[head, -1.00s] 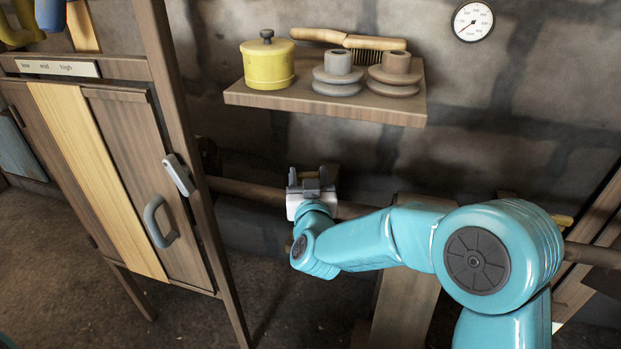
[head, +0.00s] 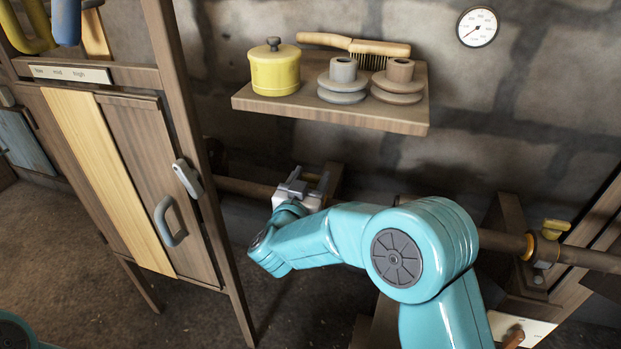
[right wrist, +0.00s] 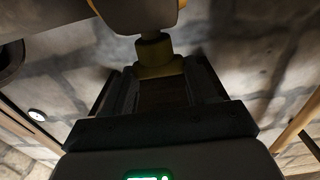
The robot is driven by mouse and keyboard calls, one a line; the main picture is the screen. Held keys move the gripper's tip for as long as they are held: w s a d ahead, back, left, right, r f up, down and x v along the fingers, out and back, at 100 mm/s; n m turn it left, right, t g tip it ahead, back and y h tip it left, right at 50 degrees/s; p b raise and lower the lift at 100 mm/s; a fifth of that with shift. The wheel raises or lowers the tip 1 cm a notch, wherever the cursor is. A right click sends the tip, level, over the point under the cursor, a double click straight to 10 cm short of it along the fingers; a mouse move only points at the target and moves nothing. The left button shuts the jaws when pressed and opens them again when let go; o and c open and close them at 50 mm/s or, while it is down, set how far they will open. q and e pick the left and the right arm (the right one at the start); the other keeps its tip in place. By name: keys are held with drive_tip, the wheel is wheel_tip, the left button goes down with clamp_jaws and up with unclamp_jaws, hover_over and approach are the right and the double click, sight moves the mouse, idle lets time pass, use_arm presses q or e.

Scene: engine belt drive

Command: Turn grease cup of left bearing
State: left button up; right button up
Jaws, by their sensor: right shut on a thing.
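My right gripper (head: 305,183) is at the left part of the long brown shaft (head: 245,188), tilted in the head view. In the right wrist view its two fingers (right wrist: 162,78) are shut on a small yellow part, the grease cup (right wrist: 158,66) of the left bearing. A narrow neck joins the cup to a pale body above it in that picture. In the head view the gripper hides this cup and most of the left bearing. My left gripper is not in view.
A second bearing with a yellow grease cup (head: 555,228) sits on the shaft at the right. A wall shelf (head: 330,112) with a yellow pot (head: 275,70), pulleys and a brush is above the gripper. A wooden cabinet (head: 140,170) stands left. A gauge (head: 478,27) hangs on the wall.

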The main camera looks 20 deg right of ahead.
drive_tip(key=shift+r, duration=0.1)
drive_tip(key=o, duration=1.1)
drive_tip(key=shift+c, duration=0.2)
drive_tip(key=p+v, duration=0.3)
drive_tip(key=v, duration=1.3)
drive_tip(key=shift+s, duration=0.1)
